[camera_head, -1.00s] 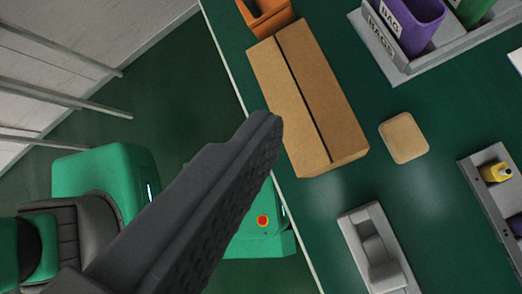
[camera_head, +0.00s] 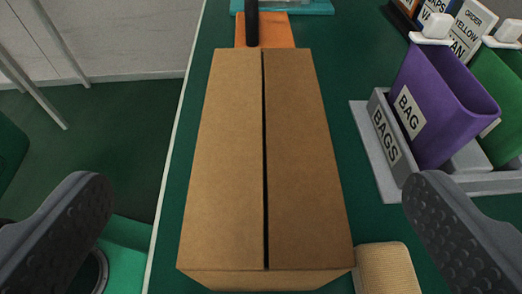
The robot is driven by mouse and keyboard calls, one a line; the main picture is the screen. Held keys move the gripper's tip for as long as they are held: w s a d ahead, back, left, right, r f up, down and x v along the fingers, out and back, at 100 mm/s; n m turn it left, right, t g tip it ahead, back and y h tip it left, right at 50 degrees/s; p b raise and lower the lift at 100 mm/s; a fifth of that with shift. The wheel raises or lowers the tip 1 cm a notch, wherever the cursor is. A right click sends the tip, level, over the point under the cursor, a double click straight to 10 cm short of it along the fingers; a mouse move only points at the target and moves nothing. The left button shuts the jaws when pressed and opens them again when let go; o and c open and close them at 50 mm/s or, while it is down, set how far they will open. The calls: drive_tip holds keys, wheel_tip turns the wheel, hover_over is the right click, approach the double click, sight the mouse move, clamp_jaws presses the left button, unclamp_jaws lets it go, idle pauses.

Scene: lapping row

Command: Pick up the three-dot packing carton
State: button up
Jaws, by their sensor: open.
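A long brown packing carton (camera_head: 225,150) lies on the green table in the middle of the view. Its top shows a dark lengthwise seam. I see no dots on the faces in view, so I cannot tell whether it is the three-dot one. My gripper (camera_head: 258,190) is open, with one dark ribbed finger at the left edge and one at the right. The carton shows between the fingers, apart from both. Its underside and far end are hidden.
An orange object (camera_head: 280,31) with a dark upright part stands just beyond the carton. A tan pad (camera_head: 386,270) lies near its front right corner. A grey holder (camera_head: 379,147) labelled BAGS with a purple bin (camera_head: 437,108) stands at right. The table's pale edge (camera_head: 173,150) runs along the left.

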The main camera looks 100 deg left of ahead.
sight(256, 194)
drive_tip(key=x, duration=0.4)
drive_tip(key=shift+s+a+f, duration=0.15)
drive_tip(key=shift+a, duration=0.15)
drive_tip(key=shift+w+f+b+x, duration=0.1)
drive_tip(key=shift+f+b+x, duration=0.05)
drive_tip(key=shift+x, duration=0.85)
drive_tip(key=shift+w+f+b+x, duration=0.1)
drive_tip(key=shift+b+x, duration=0.05)
drive_tip(key=shift+x, duration=0.85)
drive_tip(key=shift+w+f+b+x, duration=0.1)
drive_tip(key=shift+f+b+x, duration=0.05)
drive_tip(key=shift+x, duration=0.85)
drive_tip(key=shift+d, duration=0.15)
drive_tip(key=c, duration=1.3)
drive_tip(key=shift+r, duration=0.15)
